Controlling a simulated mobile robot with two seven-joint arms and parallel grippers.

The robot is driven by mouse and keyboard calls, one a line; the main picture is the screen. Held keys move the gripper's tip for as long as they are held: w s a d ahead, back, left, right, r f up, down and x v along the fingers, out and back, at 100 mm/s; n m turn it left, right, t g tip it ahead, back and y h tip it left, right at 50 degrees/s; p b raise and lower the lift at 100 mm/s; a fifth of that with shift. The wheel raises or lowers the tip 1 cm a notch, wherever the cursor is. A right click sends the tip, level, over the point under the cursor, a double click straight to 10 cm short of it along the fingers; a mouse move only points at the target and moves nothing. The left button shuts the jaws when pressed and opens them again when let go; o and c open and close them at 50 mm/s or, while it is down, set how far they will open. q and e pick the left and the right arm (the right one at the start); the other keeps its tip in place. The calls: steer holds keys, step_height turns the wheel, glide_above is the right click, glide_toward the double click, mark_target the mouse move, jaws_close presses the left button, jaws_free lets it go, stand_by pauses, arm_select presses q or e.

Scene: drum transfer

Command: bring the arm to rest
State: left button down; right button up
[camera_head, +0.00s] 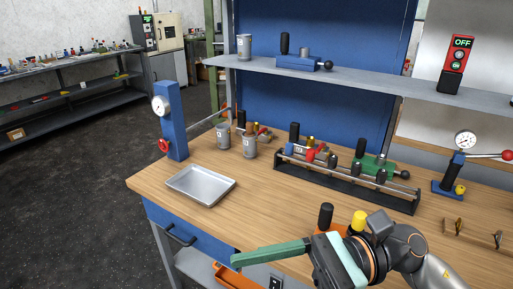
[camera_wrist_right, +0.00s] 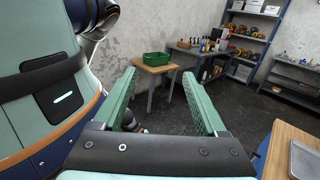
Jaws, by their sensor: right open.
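My right gripper (camera_head: 238,261) reaches in from the lower right of the head view, over the front edge of the wooden workbench (camera_head: 290,218). Its green fingers point left. In the right wrist view the two fingers (camera_wrist_right: 159,76) stand wide apart with nothing between them. The gripper touches nothing that I can see. My left gripper is in neither view.
A metal tray (camera_head: 201,185), grey canisters (camera_head: 249,149), a blue gauge post (camera_head: 172,125) and a black rack (camera_head: 345,186) stand on the bench. An orange bin (camera_head: 232,277) sits below. The right wrist view shows a green crate (camera_wrist_right: 157,59) on a small table, with open floor before it.

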steer(key=w+d+m+t+y+p, duration=0.3)
steer(key=w+m+t, duration=0.6)
steer(key=m+t, duration=0.85)
steer(key=w+d+f+m+t+h, duration=0.3)
steer(key=f+m+h, duration=0.35)
steer(key=m, duration=0.55)
steer(key=w+d+f+m+t+h, duration=0.2)
steer(key=d+f+m+h, duration=0.4)
steer(key=m, duration=0.7)
steer(key=s+d+f+m+g+h, duration=0.1)
steer(key=s+f+m+g+h, duration=0.1)
steer(key=f, duration=0.6)
steer(key=s+d+f+m+g+h+p, duration=0.1)
steer(key=s+d+f+m+g+h, duration=0.1)
steer(key=s+f+m+g, duration=0.2)
steer(key=s+d+f+m+g+h+p, duration=0.1)
steer(key=s+f+m+g+h, duration=0.1)
steer(key=s+f+m, duration=0.5)
step_height(320, 180, down, 6)
steer(key=s+g, duration=0.1)
steer(key=s, duration=0.1)
steer(key=shift+s+d+r, duration=0.15)
steer(key=shift+s+r, duration=0.1)
steer(key=shift+s, duration=0.05)
